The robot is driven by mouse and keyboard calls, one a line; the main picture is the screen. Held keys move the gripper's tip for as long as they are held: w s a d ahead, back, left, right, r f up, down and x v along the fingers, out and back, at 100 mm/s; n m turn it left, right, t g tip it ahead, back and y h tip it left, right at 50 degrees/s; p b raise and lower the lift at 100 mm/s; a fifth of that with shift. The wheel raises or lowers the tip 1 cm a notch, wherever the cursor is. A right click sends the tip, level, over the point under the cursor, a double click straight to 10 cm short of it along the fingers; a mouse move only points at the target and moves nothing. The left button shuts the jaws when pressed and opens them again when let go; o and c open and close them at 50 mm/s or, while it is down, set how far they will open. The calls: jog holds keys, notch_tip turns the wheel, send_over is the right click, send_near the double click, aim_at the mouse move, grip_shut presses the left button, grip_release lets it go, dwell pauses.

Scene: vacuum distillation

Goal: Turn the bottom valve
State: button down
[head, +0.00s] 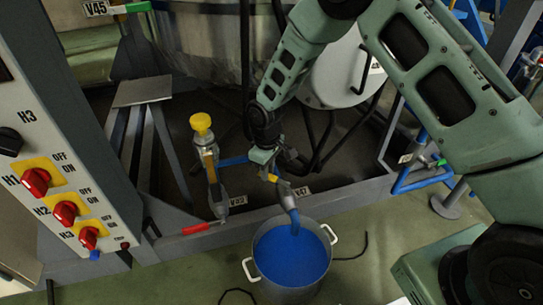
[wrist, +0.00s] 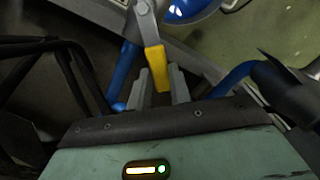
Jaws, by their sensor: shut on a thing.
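The bottom valve (head: 287,197) is a metal outlet pipe sloping down over a pot, with a yellow lever handle. My gripper (head: 268,164) is at the valve's upper end. In the wrist view, the two grey fingers of my gripper (wrist: 160,92) are shut on the yellow handle (wrist: 156,66), with one finger on each side. The handle's far end between the fingers is partly hidden. Blue shows at the pipe's mouth, just above the pot.
A metal pot (head: 249,268) with two handles and blue liquid stands on the floor below the valve. A yellow-knobbed valve (head: 202,123) and a red lever (head: 196,229) are to the left. A control panel (head: 50,150) fills the left side. Frame bars and dark hoses surround the valve.

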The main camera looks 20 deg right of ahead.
jog(key=shift+s+a+r+n+p, duration=0.1)
jog(key=shift+s+a+n+p, duration=0.35)
jog(key=shift+s+n+p, duration=0.75)
jog(key=shift+s+a+f+n+p, duration=0.1)
jog(key=shift+s+a+n+p, duration=0.4)
jog(key=shift+n+p, duration=1.25)
jog(key=shift+s+a+r+n+p, duration=0.1)
jog(key=shift+s+a+n+p, duration=0.25)
jog(key=shift+s+n+p, duration=1.1)
jog(key=shift+w+n+b, duration=0.3)
jog(key=shift+w+n, duration=0.2)
jog(key=c, duration=1.3)
grip_release()
notch_tip(320, 180, up, 17)
jog(key=p, duration=0.4)
jog(key=shift+r+p, duration=0.15)
jog(key=shift+p, duration=0.2)
